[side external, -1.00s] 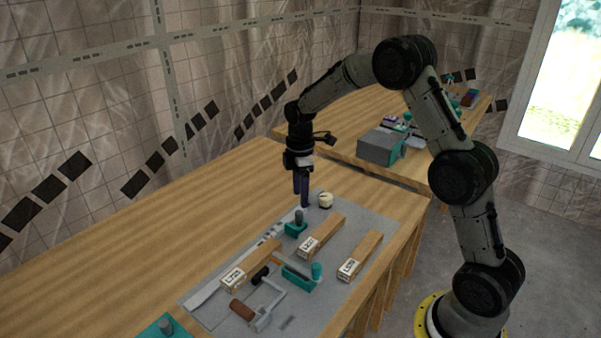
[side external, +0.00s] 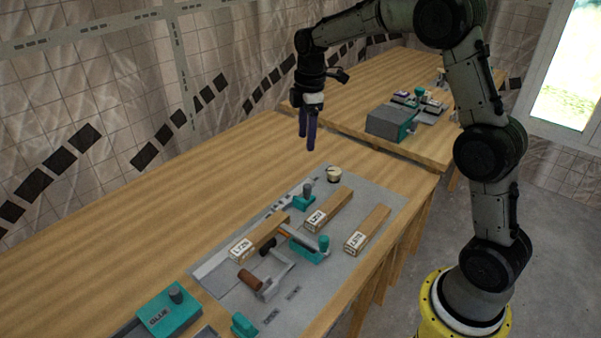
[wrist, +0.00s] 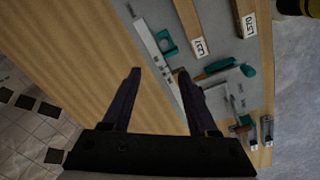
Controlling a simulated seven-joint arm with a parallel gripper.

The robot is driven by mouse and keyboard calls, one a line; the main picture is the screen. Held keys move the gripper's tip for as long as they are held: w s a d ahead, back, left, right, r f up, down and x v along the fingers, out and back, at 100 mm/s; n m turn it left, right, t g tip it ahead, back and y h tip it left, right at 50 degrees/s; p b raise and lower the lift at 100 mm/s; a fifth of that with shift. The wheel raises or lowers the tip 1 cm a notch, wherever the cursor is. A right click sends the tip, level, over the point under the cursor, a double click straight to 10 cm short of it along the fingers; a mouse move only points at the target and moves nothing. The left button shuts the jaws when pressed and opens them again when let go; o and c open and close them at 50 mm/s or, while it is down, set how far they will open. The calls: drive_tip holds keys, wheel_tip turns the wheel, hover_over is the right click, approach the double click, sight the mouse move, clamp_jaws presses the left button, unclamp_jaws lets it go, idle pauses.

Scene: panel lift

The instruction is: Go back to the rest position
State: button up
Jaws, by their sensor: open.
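My gripper (side external: 308,132) hangs above the far end of the work table in the side external view, fingers pointing down. Its fingers are apart and nothing is between them. In the wrist view my gripper (wrist: 158,75) shows two dark fingers spread over bare wood and the grey mat's edge. The grey mat (side external: 383,200) lies below and in front of it, clear of the fingers.
On the mat are wooden blocks with labels (side external: 368,229), a teal clamp-like tool (side external: 312,249), a small teal piece (side external: 303,203) and a round cream item (side external: 334,175). A teal glue box (side external: 168,312) stands nearer. A grey box (side external: 388,122) sits on the back table.

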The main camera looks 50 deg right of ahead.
drive_tip(key=s+a+r+m+t, duration=0.1)
drive_tip(key=s+a+r+t, duration=0.45)
drive_tip(key=s+r, duration=0.8)
drive_tip(key=s+a+f+m, duration=0.2)
drive_tip(key=s+m, duration=0.3)
drive_tip(key=s, duration=0.3)
drive_tip(key=s+a+f+m, duration=0.2)
drive_tip(key=s+f+m, duration=0.3)
drive_tip(key=s, duration=0.3)
drive_tip(key=shift+f, duration=0.2)
drive_tip(key=shift+s+g, duration=0.1)
drive_tip(key=shift+g, duration=0.15)
